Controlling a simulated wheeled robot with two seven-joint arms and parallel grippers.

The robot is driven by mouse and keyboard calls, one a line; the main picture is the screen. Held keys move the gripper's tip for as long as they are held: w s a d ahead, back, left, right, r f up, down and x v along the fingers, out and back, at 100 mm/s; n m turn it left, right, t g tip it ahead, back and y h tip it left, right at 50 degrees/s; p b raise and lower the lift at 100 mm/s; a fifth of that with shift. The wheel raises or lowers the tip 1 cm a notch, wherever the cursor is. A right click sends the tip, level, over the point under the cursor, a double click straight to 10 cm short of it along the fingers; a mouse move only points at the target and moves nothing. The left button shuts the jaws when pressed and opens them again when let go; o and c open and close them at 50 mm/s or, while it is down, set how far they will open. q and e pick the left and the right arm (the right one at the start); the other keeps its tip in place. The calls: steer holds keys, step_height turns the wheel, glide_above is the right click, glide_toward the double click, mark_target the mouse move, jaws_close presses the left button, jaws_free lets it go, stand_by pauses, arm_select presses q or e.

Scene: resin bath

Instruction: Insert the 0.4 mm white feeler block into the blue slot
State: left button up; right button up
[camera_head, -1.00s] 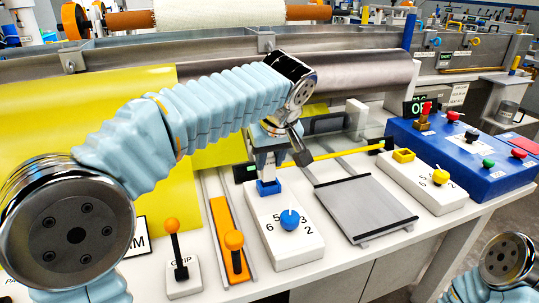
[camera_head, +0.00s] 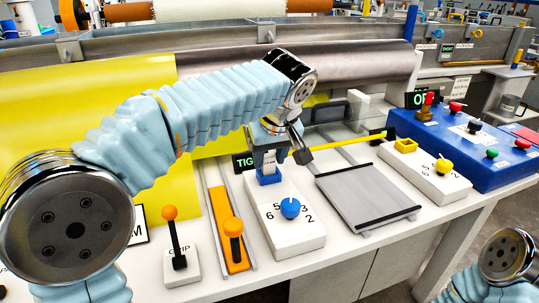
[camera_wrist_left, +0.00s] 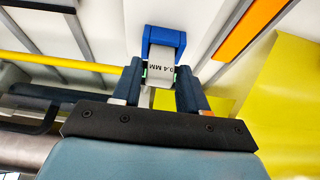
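The white feeler block (camera_wrist_left: 160,70), marked 0.4 MM, is between the fingers of my left gripper (camera_wrist_left: 160,88) in the left wrist view. The fingers look closed on its sides. Its far end is within the blue slot (camera_wrist_left: 163,38), a U-shaped frame. In the head view the block (camera_head: 269,161) stands upright below my left gripper (camera_head: 268,150), its lower end in the blue slot (camera_head: 269,179) on a white dial box. How deep it sits is hidden by the slot walls. My right gripper is out of view; only part of that arm shows bottom right.
The dial box has a blue knob (camera_head: 290,208). Left of it are an orange-knobbed slider (camera_head: 233,228) and a lever box (camera_head: 180,265). A dark display (camera_head: 244,163) reads "TIG", its rest hidden. A grey plate (camera_head: 365,200) and a yellow-knob box (camera_head: 425,170) lie right.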

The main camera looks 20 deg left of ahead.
arm_select(q)
steer(key=shift+o, duration=1.4)
steer(key=shift+r, duration=0.1)
steer(key=p+v, duration=0.2)
steer(key=v, duration=1.1)
steer(key=shift+s+r, duration=0.2)
steer(key=shift+r, duration=0.05)
